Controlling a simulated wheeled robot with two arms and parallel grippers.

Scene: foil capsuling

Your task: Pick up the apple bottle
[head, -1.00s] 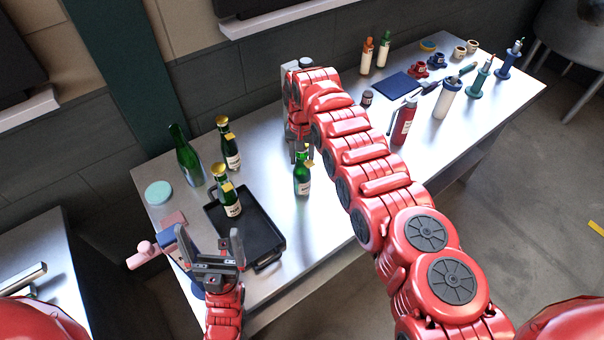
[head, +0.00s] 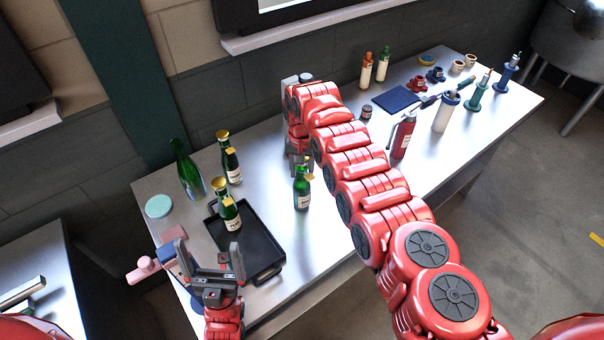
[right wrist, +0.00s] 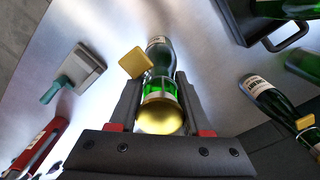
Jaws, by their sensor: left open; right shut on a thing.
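My right gripper (head: 301,168) is shut on a green bottle (head: 302,195) with a pale label, a gold cap and a gold square tag. In the right wrist view the bottle (right wrist: 162,58) is between the two fingers, its cap towards the camera. It looks upright at the table; I cannot tell whether its base touches. Its label is too small to read, so I cannot tell if it is the apple one. Similar gold-capped bottles stand on the black tray (head: 262,238) and behind it (head: 230,160). My left gripper (head: 209,258) is open and empty at the table's front left.
A plain green bottle (head: 187,170) and a teal disc (head: 159,206) are at the left. A red bottle (head: 403,137), a white shaker (head: 446,112) and a blue mat (head: 396,99) lie to the right. The table front (head: 325,235) beside the tray is clear.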

